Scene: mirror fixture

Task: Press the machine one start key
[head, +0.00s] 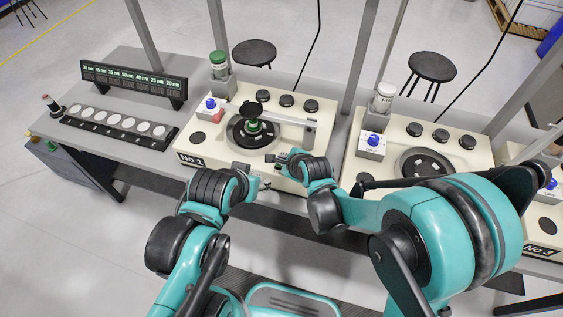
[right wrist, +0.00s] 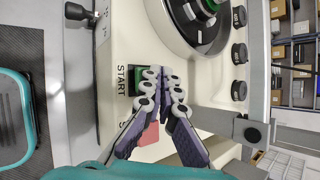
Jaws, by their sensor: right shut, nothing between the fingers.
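Machine one (head: 195,143) is a cream box labelled No 1, with a dark round plate and a polishing head on top. In the right wrist view its start key (right wrist: 136,78) is green in a dark frame beside the word START. My right gripper (head: 278,158) is at the machine's front edge. In the right wrist view its fingers (right wrist: 163,72) are shut and empty, with the tips over or beside the key's edge; I cannot tell if they touch it. A red key (right wrist: 150,134) is partly behind the fingers. My left gripper (head: 243,168) is near the front edge, its jaws unclear.
A second machine (head: 340,175) stands to the right, and part of a third (head: 545,225) is at the far right. A tray of white discs (head: 115,122) and a display (head: 135,83) are at the left. A blue knob (head: 210,103) sits on machine one.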

